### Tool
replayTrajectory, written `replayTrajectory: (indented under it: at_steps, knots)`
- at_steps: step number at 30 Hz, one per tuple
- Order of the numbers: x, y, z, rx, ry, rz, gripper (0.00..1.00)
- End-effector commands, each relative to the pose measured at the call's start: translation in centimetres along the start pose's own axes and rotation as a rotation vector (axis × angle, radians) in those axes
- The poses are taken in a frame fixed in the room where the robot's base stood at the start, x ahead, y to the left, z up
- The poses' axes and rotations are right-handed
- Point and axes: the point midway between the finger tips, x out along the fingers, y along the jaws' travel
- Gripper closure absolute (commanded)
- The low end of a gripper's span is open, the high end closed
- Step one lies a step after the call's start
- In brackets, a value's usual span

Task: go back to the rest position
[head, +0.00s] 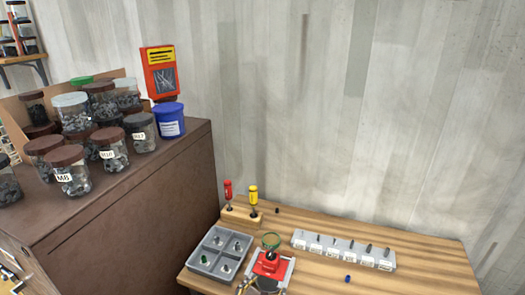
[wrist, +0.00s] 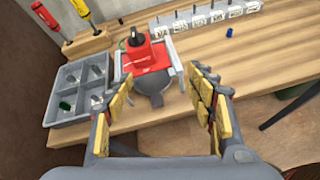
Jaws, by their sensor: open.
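My gripper (wrist: 160,80) is open in the wrist view, with its two yellow-padded fingers wide apart and nothing between the pads. Beyond the fingertips stands a red block (wrist: 148,58) with a black piece on top, on a grey vise-like base (wrist: 179,80). The red block also shows in the head view (head: 268,262), near the front of the wooden table. I cannot tell from the pictures how far the fingertips are from the vise. No rest position is marked in either view.
A grey compartment tray (wrist: 58,112) with small parts lies left of the vise. Red and yellow screwdrivers stand in a wooden holder (head: 240,216) behind it. A labelled grey rack (head: 300,236) and a small blue piece (head: 347,279) lie right. A brown cabinet (head: 130,205) with jars stands left.

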Motion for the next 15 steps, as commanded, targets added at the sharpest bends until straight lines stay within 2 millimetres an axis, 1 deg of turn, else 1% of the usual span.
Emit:
replayTrajectory:
  at_steps: [1, 3, 5, 6, 8, 9, 11, 12, 15]
  knots:
    - [-0.2, -1.5, -0.9, 0.075, 0.038, -0.046, 0.44]
    - [-1.0, -3.6, -1.8, 0.215, 0.098, -0.119, 0.44]
    - [-1.6, -5.5, -2.2, 0.353, 0.145, -0.192, 0.44]
    - [-2.1, -6.8, -2.3, 0.451, 0.174, -0.245, 0.44]
    - [-2.9, -8.8, -2.4, 0.615, 0.217, -0.333, 0.44]
    - [-3.4, -10.0, -2.3, 0.731, 0.243, -0.394, 0.44]
    - [-4.5, -11.7, -2.1, 0.918, 0.282, -0.489, 0.44]
    - [-5.2, -12.7, -1.9, 1.050, 0.306, -0.552, 0.44]
    - [-7.3, -14.5, -1.1, 1.382, 0.362, -0.702, 0.44]
